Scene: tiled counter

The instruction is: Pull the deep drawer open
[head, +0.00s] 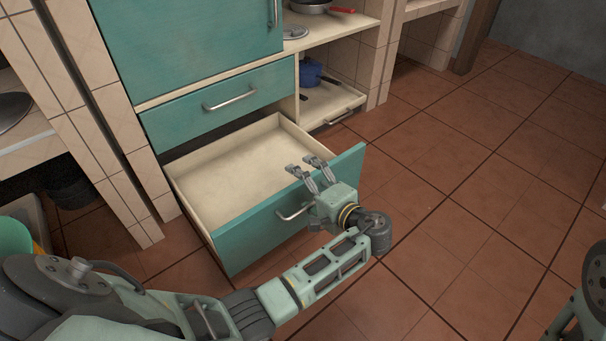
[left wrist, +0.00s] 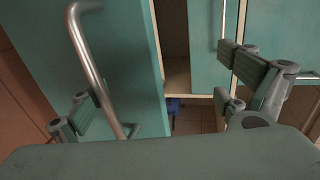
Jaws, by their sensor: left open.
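The deep drawer (head: 240,165) is the lower one, with a teal front and a pale empty inside. It stands pulled far out of the cabinet in the head view. Its metal bar handle (head: 291,213) is on the front and shows large at the left in the left wrist view (left wrist: 92,70). My left gripper (head: 309,167) is open at the drawer front, its fingers reaching over the top edge. In the left wrist view the fingers (left wrist: 160,95) are spread wide, with the drawer front and handle on the left side. My right gripper is not in view.
A shut teal drawer (head: 215,100) with a bar handle is above. Open shelves at right hold a blue pot (head: 311,73) and a pan (head: 312,6). A green container (head: 14,237) is at lower left. The tiled floor (head: 450,190) to the right is clear.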

